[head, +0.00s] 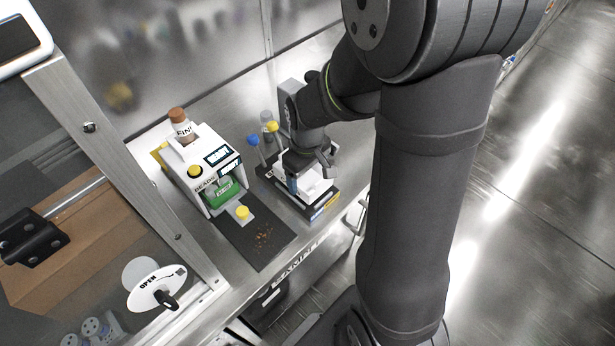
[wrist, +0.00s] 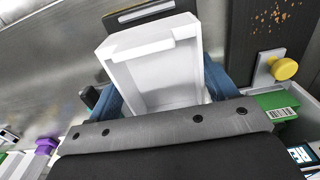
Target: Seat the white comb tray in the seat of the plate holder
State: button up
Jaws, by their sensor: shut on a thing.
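The white comb tray (wrist: 155,72) is an open, shallow box seen large in the wrist view, between the blue fingers of my gripper (wrist: 165,88). My gripper is shut on it. In the head view the tray (head: 318,186) shows partly below my gripper (head: 305,180), whose body hides its rear part. The dark plate holder (head: 324,209), with a yellow and blue label on its front edge, lies under the tray. Its dark edge (wrist: 125,23) shows beyond the tray in the wrist view. The seat is hidden, and I cannot tell whether the tray touches it.
Left of the holder stands a white device (head: 199,170) with a green part and a brown-capped bottle. A dark mat (head: 245,240) with brown crumbs lies in front of it. Blue (head: 253,140) and yellow (head: 272,126) knobs stand behind the holder. The bench's front edge is close.

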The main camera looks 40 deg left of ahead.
aim_at(307, 182)
jog(key=shift+f, duration=0.95)
jog(key=shift+f, duration=0.1)
jog(key=shift+f, duration=0.1)
jog(key=o, duration=0.9)
jog(key=shift+d, duration=0.1)
jog(key=shift+o, duration=0.6)
jog(key=shift+r, duration=0.45)
notch_tip(307, 182, up, 12)
jog(key=shift+f, duration=0.2)
jog(key=shift+f, duration=5.65)
